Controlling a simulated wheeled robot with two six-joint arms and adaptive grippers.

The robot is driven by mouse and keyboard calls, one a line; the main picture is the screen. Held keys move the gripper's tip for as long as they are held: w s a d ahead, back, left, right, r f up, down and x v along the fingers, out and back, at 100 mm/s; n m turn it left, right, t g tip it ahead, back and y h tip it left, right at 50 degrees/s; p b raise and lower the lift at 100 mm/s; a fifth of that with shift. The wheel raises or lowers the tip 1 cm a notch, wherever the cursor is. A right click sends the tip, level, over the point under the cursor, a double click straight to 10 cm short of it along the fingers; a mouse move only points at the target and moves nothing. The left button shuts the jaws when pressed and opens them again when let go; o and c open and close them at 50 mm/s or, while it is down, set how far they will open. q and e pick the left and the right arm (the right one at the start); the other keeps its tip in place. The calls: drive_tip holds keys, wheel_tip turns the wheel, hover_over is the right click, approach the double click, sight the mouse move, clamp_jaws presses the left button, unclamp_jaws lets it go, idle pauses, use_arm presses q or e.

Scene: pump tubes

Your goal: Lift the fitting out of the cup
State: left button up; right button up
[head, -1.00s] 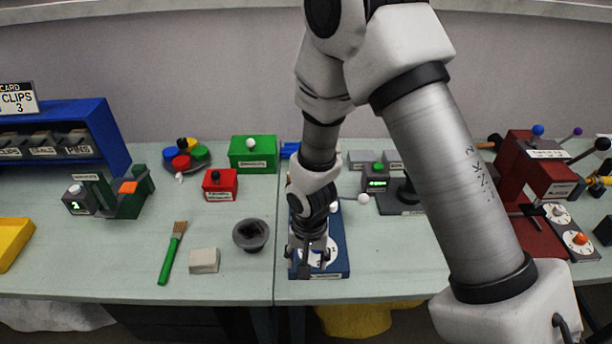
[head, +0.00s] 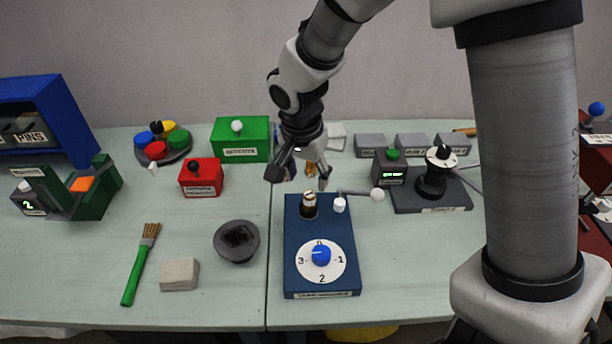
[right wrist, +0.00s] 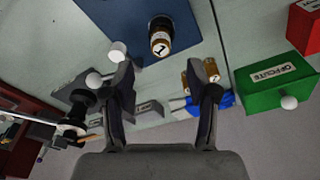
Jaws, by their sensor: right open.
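A fitting (head: 309,197) with a pale top stands in a small dark cup (head: 309,213) at the back left of a blue dial unit (head: 320,279). In the right wrist view the fitting (right wrist: 160,38) looks brass-coloured, with a label marked 1. My right gripper (head: 300,178) is open and empty, just behind and above the fitting, apart from it. Its fingers (right wrist: 166,82) are spread in the right wrist view, with the fitting beyond their tips. My left gripper is out of view.
Brass pieces (head: 312,168) lie behind my right gripper. A white-knobbed lever (head: 376,195) sits right of the cup. A green box (head: 240,148) and red box (head: 200,181) stand to the left, a grey bowl (head: 237,258) in front. The table between is clear.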

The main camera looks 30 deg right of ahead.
sight(309, 194)
drive_tip(key=shift+w+d+f, duration=0.1)
drive_tip(key=shift+f, duration=0.45)
drive_tip(key=f, duration=0.4)
drive_tip(key=d+f, duration=0.1)
drive_tip(key=f, duration=0.2)
drive_tip(key=shift+w, duration=0.35)
clamp_jaws()
drive_tip(key=shift+r+p, duration=0.45)
drive_tip(key=shift+r, duration=0.3)
drive_tip(key=shift+r+p, duration=1.55)
drive_tip(key=shift+r, duration=0.75)
